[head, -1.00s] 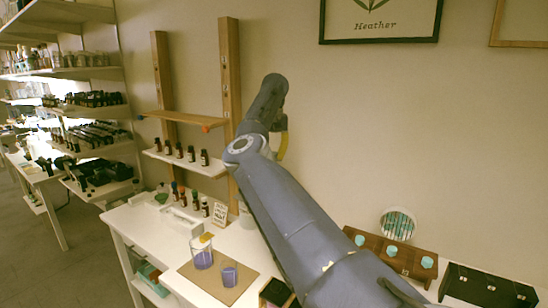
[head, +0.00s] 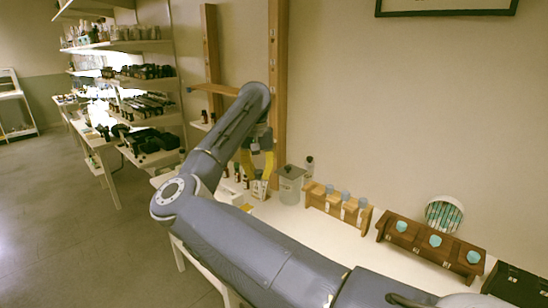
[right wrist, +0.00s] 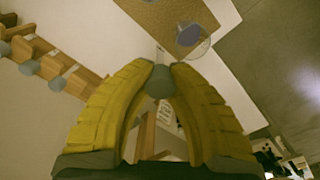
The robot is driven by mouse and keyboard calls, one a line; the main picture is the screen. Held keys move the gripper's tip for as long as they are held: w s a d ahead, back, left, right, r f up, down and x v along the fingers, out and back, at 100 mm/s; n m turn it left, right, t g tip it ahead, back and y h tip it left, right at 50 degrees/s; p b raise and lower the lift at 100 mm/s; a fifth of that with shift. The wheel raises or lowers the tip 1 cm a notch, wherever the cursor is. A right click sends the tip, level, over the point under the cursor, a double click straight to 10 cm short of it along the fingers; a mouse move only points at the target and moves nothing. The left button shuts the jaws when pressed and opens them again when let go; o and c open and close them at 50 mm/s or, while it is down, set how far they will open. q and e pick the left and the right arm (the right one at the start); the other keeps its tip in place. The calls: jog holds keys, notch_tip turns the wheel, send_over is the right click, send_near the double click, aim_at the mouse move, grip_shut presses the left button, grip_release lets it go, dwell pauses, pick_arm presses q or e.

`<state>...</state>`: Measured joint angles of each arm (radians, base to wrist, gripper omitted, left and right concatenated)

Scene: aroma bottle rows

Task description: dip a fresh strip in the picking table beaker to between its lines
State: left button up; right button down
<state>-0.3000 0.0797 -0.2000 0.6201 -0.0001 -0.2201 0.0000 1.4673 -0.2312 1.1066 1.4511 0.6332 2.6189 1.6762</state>
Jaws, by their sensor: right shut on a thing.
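My right gripper (head: 256,177) hangs above the far part of the white table in the head view. In the right wrist view its yellow fingers (right wrist: 160,68) are shut on a thin pale strip (right wrist: 159,53), whose end shows past the fingertips. A grey-blue rounded piece (right wrist: 158,82) shows between the fingers; I cannot tell if it belongs to the strip. A clear beaker with purple liquid (right wrist: 190,36) stands just beyond the fingertips in the wrist view, apart from the strip. Its lines are too small to make out. In the head view my arm hides it. My left gripper is out of view.
A pale wooden rack (head: 327,205) holds grey-blue-topped pieces. A translucent jar (head: 290,187) stands nearby. A darker rack (head: 384,230) has teal-topped pieces, with a round white holder of teal strips (head: 444,214) behind. Wooden posts (head: 278,90) rise behind.

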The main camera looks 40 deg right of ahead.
jog(key=s+a+f, duration=0.4)
jog(key=s+f, duration=0.2)
jog(key=s, duration=0.2)
jog(key=shift+s+m, duration=0.25)
jog(key=shift+m, duration=0.15)
dwell(0.4)
jog(key=shift+f, duration=1.95)
dwell(2.6)
jog(key=shift+r, duration=0.15)
dwell(0.6)
notch_tip(320, 180, up, 6)
dwell(1.1)
